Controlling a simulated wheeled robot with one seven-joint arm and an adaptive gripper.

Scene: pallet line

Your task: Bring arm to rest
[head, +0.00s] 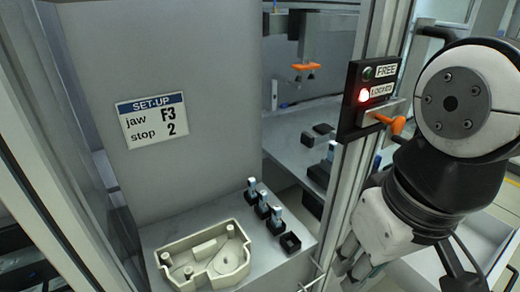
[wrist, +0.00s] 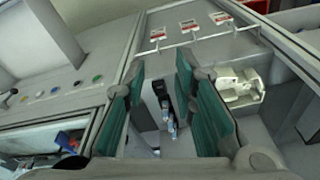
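My arm fills the right side of the head view, bent in front of a metal post. My gripper (wrist: 161,78) shows in the wrist view as two teal-padded fingers standing well apart. Nothing is held between them; only the bench and black holders farther off show through the gap.
A beige casting (head: 205,257) and black holders (head: 264,212) sit on the bench at lower left. A lock panel (head: 366,98) with an orange handle (head: 391,122) and lit red lamp is close beside my arm. A set-up sign (head: 153,120) hangs on the grey wall.

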